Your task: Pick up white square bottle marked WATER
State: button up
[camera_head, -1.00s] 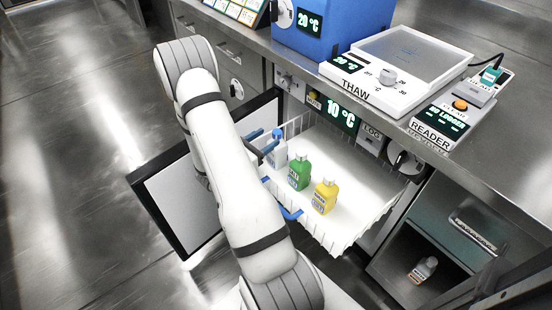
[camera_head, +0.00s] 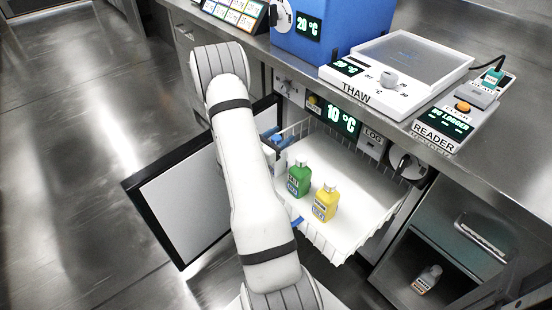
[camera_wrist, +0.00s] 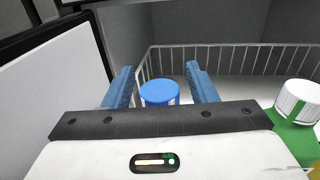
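In the wrist view, the blue cap (camera_wrist: 160,92) of a bottle stands between the two blue fingers of my gripper (camera_wrist: 160,70). The gripper is open, with a gap on each side of the cap. The bottle's body is almost wholly hidden below the cap by my gripper's palm, and no WATER marking can be read. In the head view my arm covers the bottle, and blue parts of my gripper (camera_head: 277,137) show just right of the arm, over the left side of the wire basket (camera_head: 352,252).
A green bottle (camera_head: 299,181) and a yellow bottle (camera_head: 325,204) stand in the basket to the right. The green one's white cap (camera_wrist: 298,100) is close by in the wrist view. An open door (camera_head: 185,205) stands left. The counter with the THAW unit (camera_head: 355,92) overhangs behind.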

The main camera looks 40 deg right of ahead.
grip_shut()
dwell(0.3)
dwell(0.4)
